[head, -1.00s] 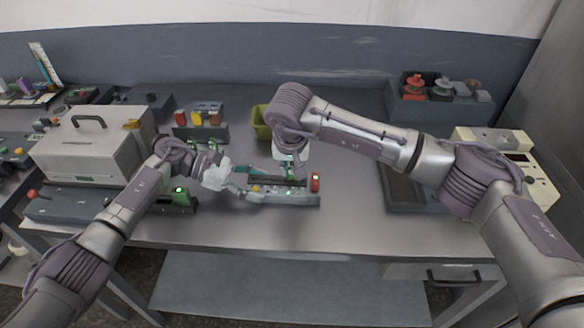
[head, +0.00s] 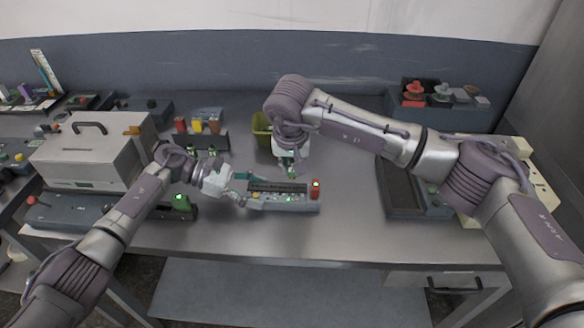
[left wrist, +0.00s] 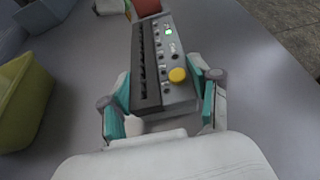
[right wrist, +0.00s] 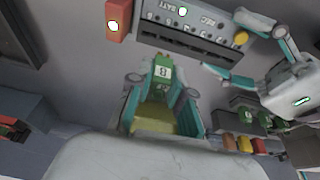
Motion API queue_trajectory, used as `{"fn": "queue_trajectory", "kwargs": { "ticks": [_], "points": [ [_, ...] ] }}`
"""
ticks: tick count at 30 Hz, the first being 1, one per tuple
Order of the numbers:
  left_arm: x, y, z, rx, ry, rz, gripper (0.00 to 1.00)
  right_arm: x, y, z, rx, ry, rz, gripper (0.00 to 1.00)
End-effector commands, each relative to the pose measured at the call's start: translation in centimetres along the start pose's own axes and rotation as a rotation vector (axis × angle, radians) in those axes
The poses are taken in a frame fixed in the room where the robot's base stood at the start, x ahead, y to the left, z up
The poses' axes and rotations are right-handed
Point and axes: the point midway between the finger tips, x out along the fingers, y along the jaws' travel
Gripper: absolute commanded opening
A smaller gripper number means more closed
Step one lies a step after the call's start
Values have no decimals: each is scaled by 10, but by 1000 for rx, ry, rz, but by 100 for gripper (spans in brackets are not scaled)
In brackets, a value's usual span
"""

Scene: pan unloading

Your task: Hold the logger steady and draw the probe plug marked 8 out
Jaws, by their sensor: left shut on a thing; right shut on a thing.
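My right gripper (right wrist: 160,98) is shut on the green probe plug marked 8 (right wrist: 160,73), which appears clear of the slots, beside the logger. In the head view the right gripper (head: 290,165) is just behind and above the logger.
A red block with a lit lamp (head: 315,188) is at the logger's right end. An olive bin (head: 260,132) stands behind. A rack of coloured plugs (head: 203,140) and a grey case (head: 90,150) are to the left. The bench front right of centre is clear.

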Motion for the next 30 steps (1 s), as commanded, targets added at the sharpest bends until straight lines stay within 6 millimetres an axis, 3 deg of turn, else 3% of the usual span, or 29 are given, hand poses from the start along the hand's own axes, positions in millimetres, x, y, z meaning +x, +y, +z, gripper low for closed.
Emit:
{"fn": "queue_trajectory", "kwargs": {
  "ticks": [9, 10, 15, 25, 30],
  "points": [
    [0, 0, 0, 1, -1, -1, 12, -3, 0, -1, 0, 0, 0, 0],
    [0, 0, 0, 1, -1, -1, 66, -3, 0, -1, 0, 0, 0, 0],
    [0, 0, 0, 0, 0, -1, 92, -3, 0, -1, 0, 0, 0, 0],
    [-2, 0, 0, 0, 0, 0, 92, -3, 0, -1, 0, 0, 0, 0],
    [-23, 1, -1, 0, 3, 2, 92, -3, 0, -1, 0, 0, 0, 0]
  ]
}}
